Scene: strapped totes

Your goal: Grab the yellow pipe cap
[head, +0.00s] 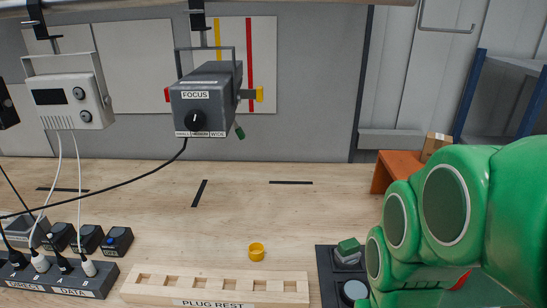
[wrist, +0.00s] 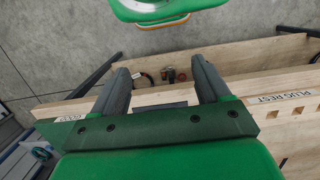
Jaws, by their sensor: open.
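The yellow pipe cap (head: 256,251) is a small round ring-like piece. It sits on the wooden bench just behind the plug rest, near the middle of the head view. I cannot make it out in the wrist view. My gripper (wrist: 160,70) shows in the wrist view with its two dark fingers spread apart and nothing visibly held between them. In the head view my green arm fills the right side, well to the right of the cap, and the fingers cannot be seen there.
The wooden plug rest (head: 217,289) lies in front of the cap. A power strip (head: 57,280) and black blocks stand at left. A grey focus lamp (head: 206,98) hangs above with a cable. A dark control panel (head: 327,273) lies right. Bench around the cap is clear.

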